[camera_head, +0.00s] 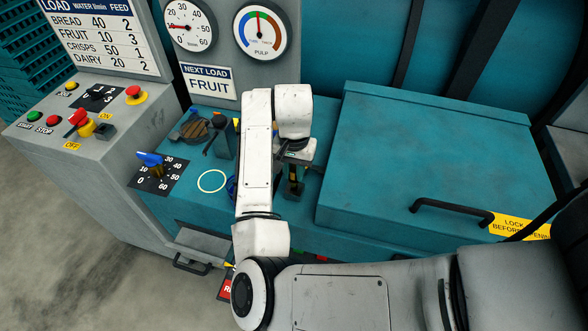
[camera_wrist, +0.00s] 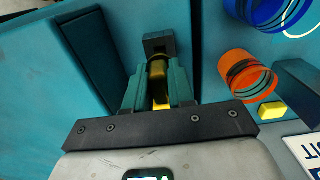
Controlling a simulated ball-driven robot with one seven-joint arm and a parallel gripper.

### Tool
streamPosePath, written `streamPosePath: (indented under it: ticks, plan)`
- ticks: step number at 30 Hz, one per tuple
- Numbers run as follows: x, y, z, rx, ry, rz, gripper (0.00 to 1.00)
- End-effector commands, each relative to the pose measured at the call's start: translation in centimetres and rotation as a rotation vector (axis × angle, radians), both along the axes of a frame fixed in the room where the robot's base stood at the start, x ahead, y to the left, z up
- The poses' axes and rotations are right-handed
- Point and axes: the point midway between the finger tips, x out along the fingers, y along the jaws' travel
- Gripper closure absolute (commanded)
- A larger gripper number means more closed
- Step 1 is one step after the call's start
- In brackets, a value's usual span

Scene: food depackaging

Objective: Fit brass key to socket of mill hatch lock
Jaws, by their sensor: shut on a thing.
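My gripper (camera_wrist: 158,80) is shut on the brass key (camera_wrist: 157,68), with a teal finger on each side of it. The key's far end meets or overlaps the dark lock block with the socket (camera_wrist: 158,43) in the wrist view; I cannot tell whether it is inside. The socket opening is hidden behind the key. In the camera_head view my gripper (camera_head: 296,172) points down just left of the large teal hatch (camera_head: 430,160). The key is mostly hidden there by my arm.
The hatch has a black handle (camera_head: 452,212). A dial with a blue knob (camera_head: 150,160) and a grey control panel (camera_head: 85,120) stand to the left. An orange ring-like part (camera_wrist: 247,75) and a yellow block (camera_wrist: 272,110) are right of my gripper in the wrist view.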

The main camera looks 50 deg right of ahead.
Motion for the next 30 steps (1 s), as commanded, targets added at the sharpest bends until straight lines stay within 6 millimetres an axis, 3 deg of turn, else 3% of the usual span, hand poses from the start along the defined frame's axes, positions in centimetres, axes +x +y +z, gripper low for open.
streamPosePath:
  ticks: [30]
  plan:
    - [-0.01,0.00,-0.71,0.000,0.000,0.000,1.00]
